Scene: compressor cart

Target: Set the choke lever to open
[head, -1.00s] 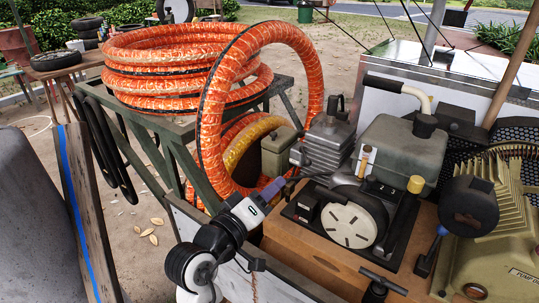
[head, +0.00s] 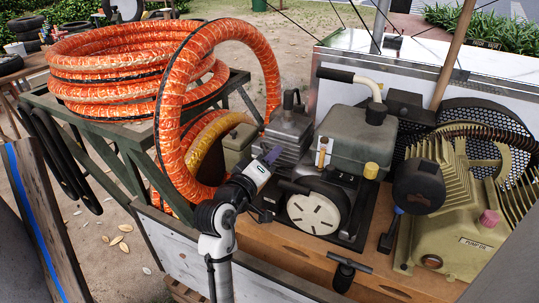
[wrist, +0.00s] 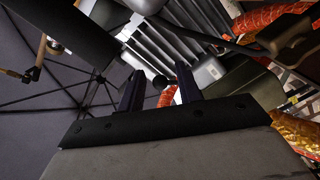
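My gripper (head: 273,156) is beside the left side of the small engine, next to the grey finned block (head: 290,135). In the wrist view its two dark fingers (wrist: 160,88) stand apart with a gap between them. A small dark round knob (wrist: 160,82) shows in that gap; it may be the choke lever's end, but I cannot tell, nor whether a finger touches it. A dark bar (wrist: 205,37) runs across the fins beyond the fingers. The lever's position cannot be read in the head view.
The pull-start disc (head: 314,211) and a tan-handled lever (head: 322,152) are right of my gripper. The fuel tank (head: 355,135) stands behind. Orange hose (head: 172,125) arches close on the left. The pump (head: 465,225) is at the right.

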